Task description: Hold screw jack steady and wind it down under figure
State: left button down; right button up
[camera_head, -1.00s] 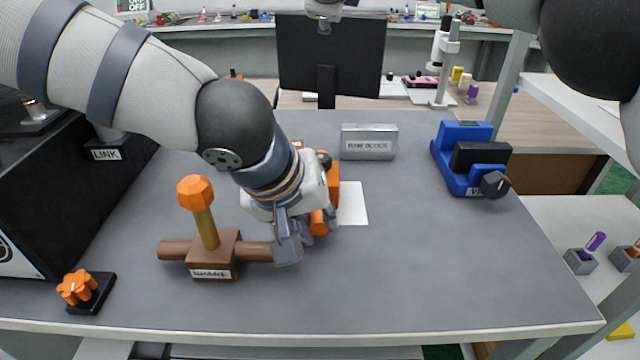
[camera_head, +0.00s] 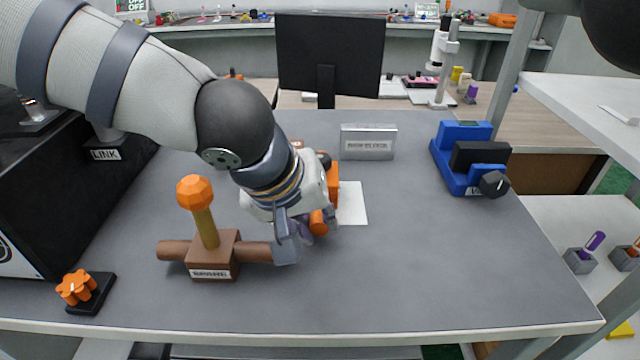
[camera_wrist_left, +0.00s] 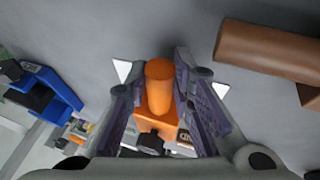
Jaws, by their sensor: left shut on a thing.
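The orange screw jack (camera_head: 333,183) stands mid-table, largely hidden behind my left wrist in the head view; its label cannot be read. In the left wrist view its orange cylinder (camera_wrist_left: 159,87) lies between my left fingers, with the orange body and a dark knob behind it. My left gripper (camera_head: 306,236) is shut on this cylinder. I cannot pick out the figure. My right gripper is out of view; only part of my right arm shows at the top right.
A brown fixture with an orange-topped lever (camera_head: 212,255) stands close left of my gripper. An orange star knob (camera_head: 76,287) is at front left. A silver block (camera_head: 368,142), white sheet (camera_head: 352,204) and blue vise-like fixture (camera_head: 463,160) lie beyond. The front right tabletop is clear.

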pick_arm(q)
jog(key=shift+f, duration=0.1)
jog(key=c, duration=1.3)
grip_release()
